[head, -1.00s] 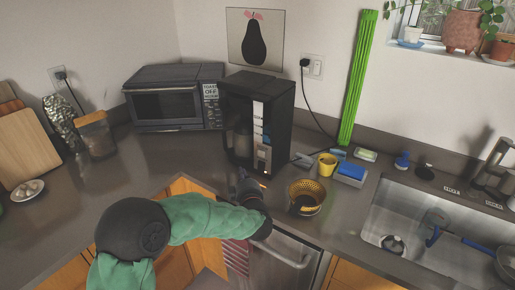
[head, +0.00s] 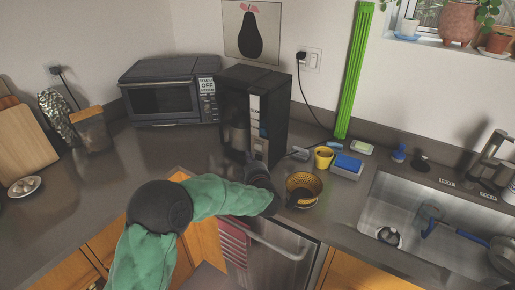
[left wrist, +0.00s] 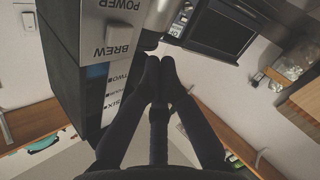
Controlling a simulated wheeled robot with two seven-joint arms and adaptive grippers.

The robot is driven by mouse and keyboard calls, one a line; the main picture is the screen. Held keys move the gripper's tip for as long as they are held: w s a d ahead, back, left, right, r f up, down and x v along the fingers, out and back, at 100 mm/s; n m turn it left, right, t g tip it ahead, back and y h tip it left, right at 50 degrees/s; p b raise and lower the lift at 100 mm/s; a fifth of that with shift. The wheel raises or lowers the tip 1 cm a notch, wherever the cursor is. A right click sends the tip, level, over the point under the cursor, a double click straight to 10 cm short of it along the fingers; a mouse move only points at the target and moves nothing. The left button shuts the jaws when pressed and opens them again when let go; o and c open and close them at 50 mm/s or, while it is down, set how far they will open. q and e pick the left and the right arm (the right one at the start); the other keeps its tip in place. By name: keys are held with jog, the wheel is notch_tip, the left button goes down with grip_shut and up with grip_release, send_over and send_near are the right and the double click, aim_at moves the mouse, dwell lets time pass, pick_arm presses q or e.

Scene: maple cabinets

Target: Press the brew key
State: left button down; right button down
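The black coffee maker (head: 270,84) stands on the counter beside the toaster oven. Its pale front panel (head: 255,104) faces me. In the left wrist view its silver panel (left wrist: 95,30) fills the upper left, with the labels POWER and BREW (left wrist: 117,50) upside down. A grey key (left wrist: 150,40) sticks out beside the BREW label. My left gripper (head: 256,166) is at the lower front of the coffee maker. In the left wrist view its fingertips (left wrist: 160,68) are together and empty, close to the grey key; contact cannot be told. My right gripper is not in view.
A toaster oven (head: 165,98) stands to the left.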

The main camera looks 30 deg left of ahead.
pick_arm(q)
jog(key=shift+w+d, duration=0.1)
jog(key=shift+w, duration=1.35)
jog(key=shift+w, duration=0.1)
dwell(0.4)
jog(key=shift+w, duration=0.3)
jog(key=shift+w+d, duration=0.1)
jog(key=shift+w, duration=0.25)
dwell(0.7)
jog(key=shift+s, duration=0.75)
jog(key=shift+s, duration=0.1)
jog(key=s, duration=0.5)
jog(key=shift+a+b, duration=0.25)
jog(key=shift+b, duration=0.05)
